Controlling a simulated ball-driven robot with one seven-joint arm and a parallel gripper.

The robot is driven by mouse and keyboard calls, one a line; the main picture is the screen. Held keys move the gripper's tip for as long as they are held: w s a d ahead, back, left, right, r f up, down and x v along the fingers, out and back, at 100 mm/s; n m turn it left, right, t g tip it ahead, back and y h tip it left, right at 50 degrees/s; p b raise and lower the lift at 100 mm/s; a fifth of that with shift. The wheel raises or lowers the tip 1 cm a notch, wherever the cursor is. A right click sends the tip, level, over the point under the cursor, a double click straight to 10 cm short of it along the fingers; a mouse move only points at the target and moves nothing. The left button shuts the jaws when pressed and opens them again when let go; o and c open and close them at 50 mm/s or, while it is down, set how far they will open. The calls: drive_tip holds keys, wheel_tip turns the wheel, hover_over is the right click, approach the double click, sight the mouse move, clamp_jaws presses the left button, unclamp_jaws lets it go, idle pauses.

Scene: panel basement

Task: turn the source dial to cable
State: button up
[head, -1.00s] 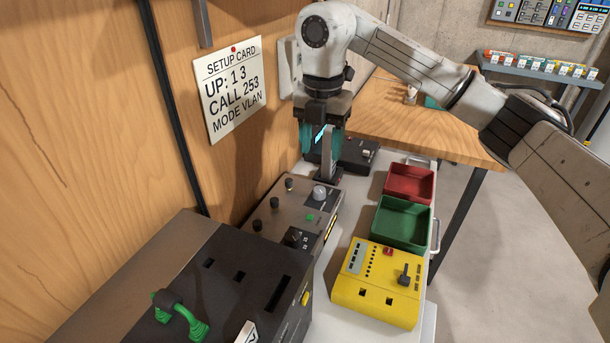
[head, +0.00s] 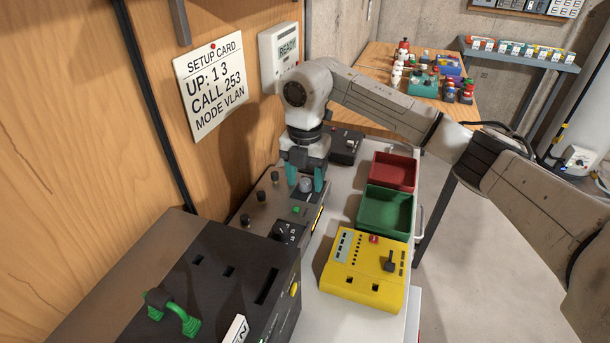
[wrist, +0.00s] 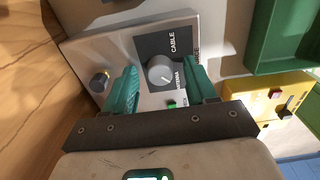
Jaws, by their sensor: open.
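The source dial is a round grey knob (wrist: 162,72) on a dark square plate. The knob also shows in the head view (head: 306,184) on the grey-brown panel (head: 262,212). My gripper (wrist: 163,80) is open, with its teal fingers on either side of the knob. In the head view my gripper (head: 305,182) points down at the knob. I cannot tell whether the fingers touch it. The knob's pointer direction is not clear.
Small black knobs (head: 261,195) and a green button (head: 296,210) are close by on the panel. A black box with a green handle (head: 178,312) stands in front. Green (head: 386,212) and red (head: 394,171) trays and a yellow unit (head: 363,273) lie to the right. A wooden wall is at left.

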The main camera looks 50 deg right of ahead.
clamp_jaws()
idle(0.4)
